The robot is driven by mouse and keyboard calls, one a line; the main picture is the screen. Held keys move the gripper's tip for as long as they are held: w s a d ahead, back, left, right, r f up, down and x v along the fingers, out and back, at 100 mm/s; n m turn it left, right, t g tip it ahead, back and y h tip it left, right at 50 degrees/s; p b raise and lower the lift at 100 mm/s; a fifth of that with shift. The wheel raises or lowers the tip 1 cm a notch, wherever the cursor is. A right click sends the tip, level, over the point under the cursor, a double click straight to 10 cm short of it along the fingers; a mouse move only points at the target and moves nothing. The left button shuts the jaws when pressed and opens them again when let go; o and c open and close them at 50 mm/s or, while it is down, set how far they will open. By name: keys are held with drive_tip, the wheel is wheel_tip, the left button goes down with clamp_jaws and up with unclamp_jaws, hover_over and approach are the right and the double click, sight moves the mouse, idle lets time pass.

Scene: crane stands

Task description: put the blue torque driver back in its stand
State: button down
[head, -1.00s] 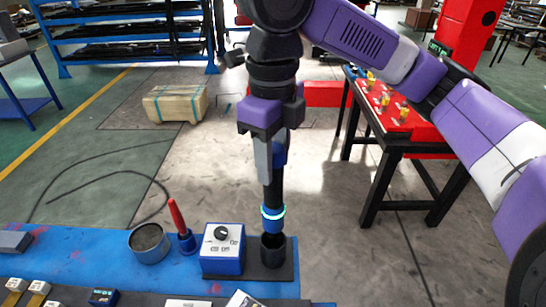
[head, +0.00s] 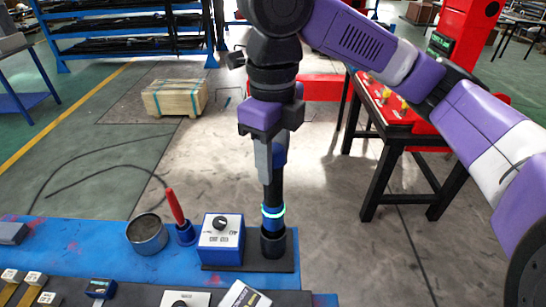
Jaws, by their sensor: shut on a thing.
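The blue torque driver (head: 273,213) is upright, with a dark shaft, a blue lower part and a glowing cyan ring. My gripper (head: 269,172) is shut on its upper part, pointing down. The driver's stand is a blue box with a dial (head: 221,240) on a dark base plate, with a black round cup (head: 273,244) at its right. The driver's lower end is at the cup's mouth and covers the opening. I cannot tell how far inside the cup it is. My near finger hides part of the driver.
A red-handled tool in a blue holder (head: 180,217) and a grey round tin (head: 147,234) stand left of the box on the blue bench top (head: 90,245). Small boxes lie along the front. A red-topped table (head: 395,110) stands farther back at right.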

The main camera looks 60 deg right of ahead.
drive_tip(key=shift+f+b, duration=1.75)
drive_tip(key=shift+f, duration=0.9)
drive_tip(key=c, duration=0.8)
unclamp_jaws()
drive_tip(key=shift+r, duration=0.1)
drive_tip(key=shift+r+p, duration=2.45)
drive_tip(key=shift+r, duration=0.1)
wheel_tip(320, 180, up, 8)
drive_tip(key=shift+f, duration=0.15)
